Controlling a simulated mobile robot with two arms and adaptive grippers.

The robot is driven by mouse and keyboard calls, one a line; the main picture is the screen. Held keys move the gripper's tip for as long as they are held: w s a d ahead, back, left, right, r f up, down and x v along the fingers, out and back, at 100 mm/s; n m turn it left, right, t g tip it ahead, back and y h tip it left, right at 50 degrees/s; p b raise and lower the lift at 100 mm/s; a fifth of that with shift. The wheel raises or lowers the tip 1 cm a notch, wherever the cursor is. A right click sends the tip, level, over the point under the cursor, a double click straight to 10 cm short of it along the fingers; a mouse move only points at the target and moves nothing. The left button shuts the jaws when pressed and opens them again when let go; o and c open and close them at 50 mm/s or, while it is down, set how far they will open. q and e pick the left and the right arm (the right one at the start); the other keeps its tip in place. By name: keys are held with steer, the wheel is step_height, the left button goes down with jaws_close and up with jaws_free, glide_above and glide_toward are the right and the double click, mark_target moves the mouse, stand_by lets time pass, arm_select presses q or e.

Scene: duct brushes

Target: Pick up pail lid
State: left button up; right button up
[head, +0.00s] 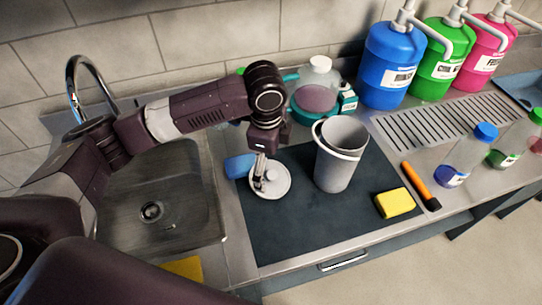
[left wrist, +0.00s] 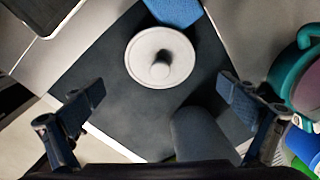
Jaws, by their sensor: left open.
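The pail lid (head: 276,186) is a round light-grey disc with a knob, lying on the dark mat (head: 290,235) left of the pail. In the left wrist view the lid (left wrist: 146,66) shows its knob up, ahead of the spread fingers. My left gripper (head: 261,175) points down over the lid, its fingers partly covering it in the head view. In the left wrist view my left gripper (left wrist: 160,103) is open, with nothing between its fingers. The grey pail (head: 336,172) stands upright and open on the mat. My right gripper is not in view.
A blue sponge or cloth (head: 238,166) lies beside the lid. A yellow sponge (head: 395,203) and an orange-handled tool (head: 417,183) are at right. A teal-handled jug (head: 316,92) stands behind. The sink (head: 150,210) is at left. The front of the mat is clear.

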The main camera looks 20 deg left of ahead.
mark_target(272, 174)
arm_select(q)
step_height(272, 174, down, 2)
steer(key=shift+f, duration=0.1)
steer(key=shift+s+d+f+p, duration=0.1)
steer(key=shift+f+p, duration=0.25)
steer(key=shift+p, duration=0.15)
steer(key=f, duration=0.2)
steer(key=w+f+p, duration=0.1)
steer(key=f, duration=0.1)
steer(key=shift+f, duration=0.2)
steer(key=shift+d, duration=0.1)
steer(key=c, duration=1.1)
steer(key=shift+c, duration=0.2)
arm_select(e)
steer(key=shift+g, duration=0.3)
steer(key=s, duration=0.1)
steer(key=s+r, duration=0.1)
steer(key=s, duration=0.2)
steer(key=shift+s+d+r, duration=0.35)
